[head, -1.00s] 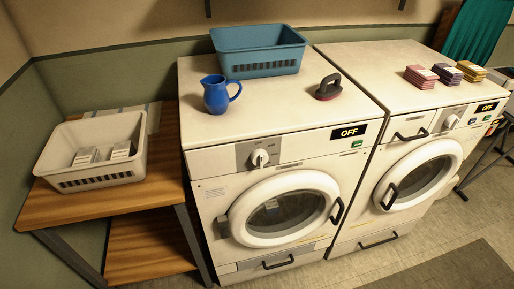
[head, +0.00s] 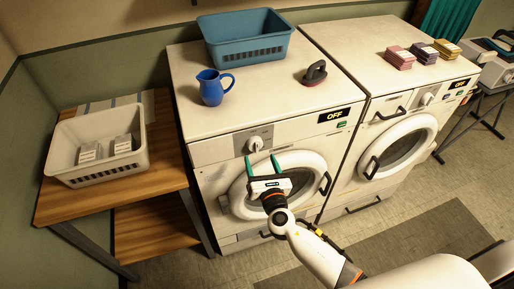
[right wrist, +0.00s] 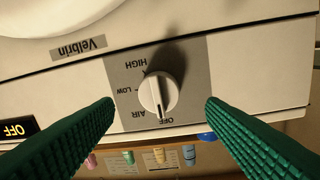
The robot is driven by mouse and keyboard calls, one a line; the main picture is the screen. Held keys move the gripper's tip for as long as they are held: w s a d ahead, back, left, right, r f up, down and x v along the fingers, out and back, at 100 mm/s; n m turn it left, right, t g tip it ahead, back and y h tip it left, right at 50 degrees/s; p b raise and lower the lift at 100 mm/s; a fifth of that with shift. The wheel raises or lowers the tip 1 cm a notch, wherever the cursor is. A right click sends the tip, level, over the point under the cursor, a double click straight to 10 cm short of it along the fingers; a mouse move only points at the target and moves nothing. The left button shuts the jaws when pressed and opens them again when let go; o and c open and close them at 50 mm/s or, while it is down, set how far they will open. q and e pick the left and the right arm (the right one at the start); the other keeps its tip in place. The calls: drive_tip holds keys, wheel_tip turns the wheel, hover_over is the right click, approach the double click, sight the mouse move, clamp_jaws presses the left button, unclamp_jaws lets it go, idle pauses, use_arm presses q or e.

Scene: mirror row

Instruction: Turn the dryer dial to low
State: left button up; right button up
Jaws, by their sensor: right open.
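The dial (head: 255,144) is a white knob on a grey panel at the front of the left machine (head: 210,152). In the right wrist view the dial (right wrist: 158,93) appears upside down, with HIGH, LOW, AIR and OFF printed around it. Its dark pointer line is at the OFF mark. My right gripper (head: 262,160) is open, its two green fingers pointing at the panel just below the dial in the head view. In the right wrist view the fingers lie on either side of the dial with gaps, not touching it. My left gripper is not in view.
The left machine's display (head: 334,115) reads OFF. Its round door (head: 305,160) is behind my right gripper. A blue jug (head: 211,90), a blue basket (head: 246,50) and a dark-handled iron-like object (head: 315,76) stand on top. A second machine (head: 425,100) stands to the right.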

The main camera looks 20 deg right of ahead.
sight(257, 150)
drive_tip(key=w, duration=0.5)
drive_tip(key=shift+w+d, duration=0.1)
drive_tip(key=shift+d, duration=0.05)
drive_tip(key=c, duration=1)
drive_tip(key=shift+f, duration=0.1)
